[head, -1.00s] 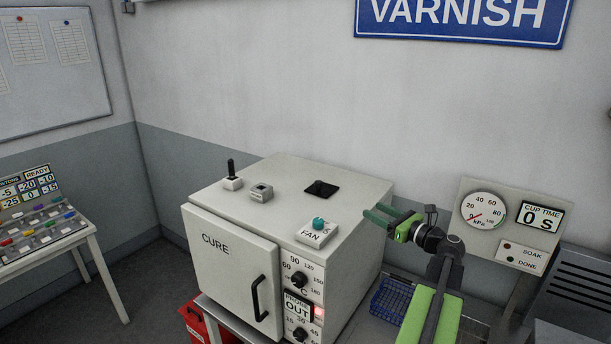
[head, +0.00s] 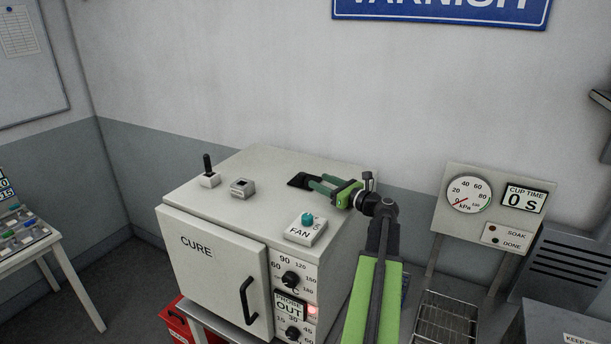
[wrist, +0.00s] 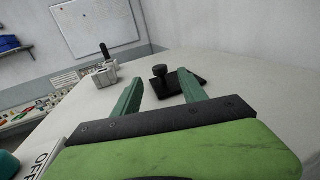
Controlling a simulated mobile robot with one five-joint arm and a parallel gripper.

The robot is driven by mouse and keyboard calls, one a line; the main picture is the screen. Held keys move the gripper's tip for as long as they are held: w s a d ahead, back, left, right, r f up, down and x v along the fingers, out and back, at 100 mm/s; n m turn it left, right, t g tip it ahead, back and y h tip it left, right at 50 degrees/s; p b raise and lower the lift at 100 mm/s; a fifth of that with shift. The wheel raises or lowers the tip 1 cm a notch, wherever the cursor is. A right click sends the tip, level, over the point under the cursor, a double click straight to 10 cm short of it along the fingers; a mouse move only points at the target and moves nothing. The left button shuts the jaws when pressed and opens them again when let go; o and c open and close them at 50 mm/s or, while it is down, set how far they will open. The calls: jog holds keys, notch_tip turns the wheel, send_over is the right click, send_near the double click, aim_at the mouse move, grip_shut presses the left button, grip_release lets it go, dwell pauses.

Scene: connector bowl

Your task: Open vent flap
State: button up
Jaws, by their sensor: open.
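The vent flap (head: 298,180) is a small black plate on top of the white CURE oven (head: 205,284), partly hidden by my gripper in the head view. In the wrist view the flap (wrist: 177,88) lies flat, with a round black knob (wrist: 160,71) standing up from it. My gripper (head: 316,183) is over the oven top with its green fingers pointing left at the flap. In the wrist view the fingers (wrist: 160,88) are apart and empty. The knob shows in the gap between them, just beyond the tips. I cannot tell whether a finger touches it.
On the oven top stand a black-handled lever (head: 207,171), a grey block (head: 242,188) and a FAN switch (head: 306,229) with a teal knob. A gauge panel (head: 495,207) and wire basket (head: 445,321) are at right. The oven top left of the flap is mostly clear.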

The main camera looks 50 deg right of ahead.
aim_at(305, 175)
jog(key=w, duration=0.8)
jog(key=shift+a, duration=0.15)
jog(key=shift+s, duration=0.1)
grip_shut()
dwell(0.8)
